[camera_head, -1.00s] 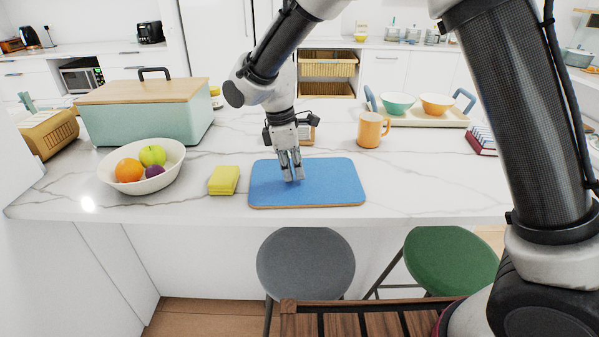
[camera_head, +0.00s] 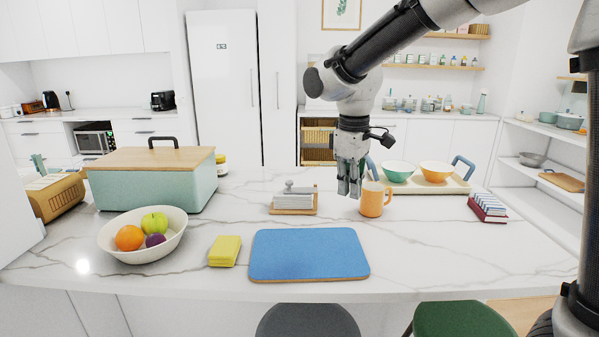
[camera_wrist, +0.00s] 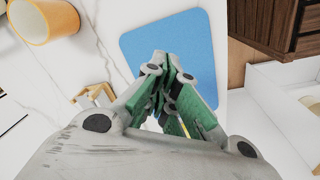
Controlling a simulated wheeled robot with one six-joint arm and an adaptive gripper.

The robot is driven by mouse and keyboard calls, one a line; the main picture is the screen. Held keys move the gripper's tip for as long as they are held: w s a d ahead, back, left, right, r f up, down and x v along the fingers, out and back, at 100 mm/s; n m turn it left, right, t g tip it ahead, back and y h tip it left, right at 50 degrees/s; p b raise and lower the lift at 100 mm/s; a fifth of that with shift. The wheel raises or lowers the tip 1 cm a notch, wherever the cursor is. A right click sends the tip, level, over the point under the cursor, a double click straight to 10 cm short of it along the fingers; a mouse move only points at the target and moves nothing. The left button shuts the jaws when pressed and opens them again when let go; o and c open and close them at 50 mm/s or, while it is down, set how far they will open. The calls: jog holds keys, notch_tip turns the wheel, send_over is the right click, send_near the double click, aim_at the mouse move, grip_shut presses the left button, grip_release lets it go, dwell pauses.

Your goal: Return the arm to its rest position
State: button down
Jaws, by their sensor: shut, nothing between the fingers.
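My gripper (camera_head: 349,190) hangs above the white marble counter, fingers pointing down, shut with nothing held. In the head view it appears just left of the orange mug (camera_head: 375,199) and above and behind the blue board (camera_head: 308,254). The wrist view shows my gripper (camera_wrist: 172,90) with its fingers closed together, the blue board (camera_wrist: 182,50) beyond them and the orange mug (camera_wrist: 43,18) at the upper left. My arm reaches in from the upper right of the head view.
A tray (camera_head: 428,185) with two bowls lies behind the mug. A fruit bowl (camera_head: 115,232), yellow sponge (camera_head: 225,251) and teal box (camera_head: 150,187) are at left. Red books (camera_head: 487,207) are at right.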

jog(key=s+d+r+m+t, duration=0.1)
jog(key=s+d+r+m, duration=0.15)
jog(key=d, duration=0.35)
jog(key=s+d+r+m, duration=0.1)
jog(key=s+d+r, duration=0.15)
jog(key=d, duration=0.35)
jog(key=s+d+f+m+t, duration=0.1)
jog(key=s+d+m+t, duration=0.1)
jog(key=s+d+m, duration=0.6)
jog(key=s+d, duration=0.5)
jog(key=s, duration=0.3)
jog(key=shift+s+d+f, duration=0.3)
jog(key=shift+s+f, duration=0.1)
